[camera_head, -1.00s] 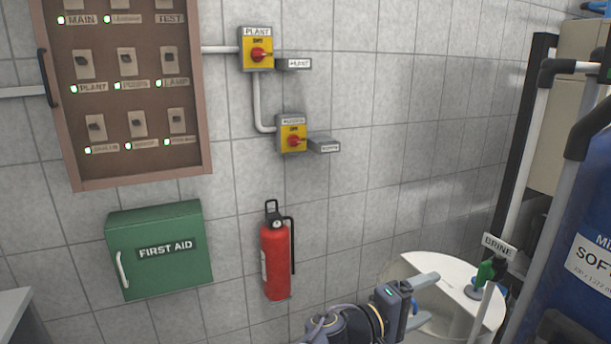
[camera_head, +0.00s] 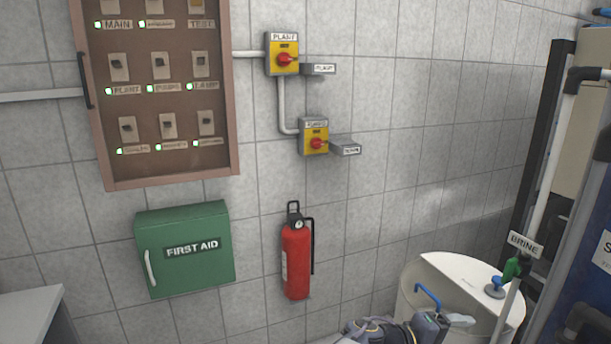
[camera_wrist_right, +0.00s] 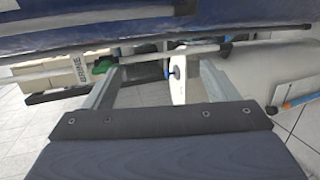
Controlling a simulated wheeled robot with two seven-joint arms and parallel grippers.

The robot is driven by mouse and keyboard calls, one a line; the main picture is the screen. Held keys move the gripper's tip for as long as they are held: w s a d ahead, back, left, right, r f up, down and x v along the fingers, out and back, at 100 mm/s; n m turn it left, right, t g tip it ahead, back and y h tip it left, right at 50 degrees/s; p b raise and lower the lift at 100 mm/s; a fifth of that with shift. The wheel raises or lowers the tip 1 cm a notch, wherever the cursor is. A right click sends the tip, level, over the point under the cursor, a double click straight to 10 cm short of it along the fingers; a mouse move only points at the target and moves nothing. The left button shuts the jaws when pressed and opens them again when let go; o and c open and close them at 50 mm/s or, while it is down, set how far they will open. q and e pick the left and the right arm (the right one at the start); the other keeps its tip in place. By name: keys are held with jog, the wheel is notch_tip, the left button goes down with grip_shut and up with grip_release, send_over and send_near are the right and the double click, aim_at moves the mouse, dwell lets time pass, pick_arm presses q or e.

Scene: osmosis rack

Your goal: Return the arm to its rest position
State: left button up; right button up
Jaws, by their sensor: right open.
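My right gripper (camera_head: 458,320) shows at the bottom of the head view, in front of the white brine tank (camera_head: 462,272). Only part of its arm shows, and one finger is clear there. In the right wrist view the two grey fingers of the gripper (camera_wrist_right: 160,88) stand wide apart with nothing held between them. The BRINE sign (camera_wrist_right: 69,92) and a green valve handle (camera_wrist_right: 103,66) appear beyond the fingers. My left gripper is in neither current view.
A red fire extinguisher (camera_head: 296,262) and a green first aid box (camera_head: 187,248) hang on the tiled wall. Two yellow switches, PLANT (camera_head: 284,55) and a lower one (camera_head: 315,138), are above. A breaker cabinet (camera_head: 170,175) is at left. Pipes and a rack (camera_head: 545,150) stand at right.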

jog(key=s+f+m+g+y+p, duration=0.1)
jog(key=s+f+m+g+y, duration=0.3)
jog(key=s+f+y, duration=0.75)
jog(key=s+a+r+t+y+p, duration=0.1)
jog(key=s+a+r+t+y, duration=0.2)
jog(key=r, duration=0.4)
jog(key=s+a+r+m+t+y, duration=0.1)
jog(key=s+a+r+t+y, duration=0.2)
jog(key=s+r, duration=0.4)
jog(key=shift+s+a+r+p, duration=0.25)
jog(key=shift+s+a+p, duration=0.1)
jog(key=shift+s+a, duration=0.45)
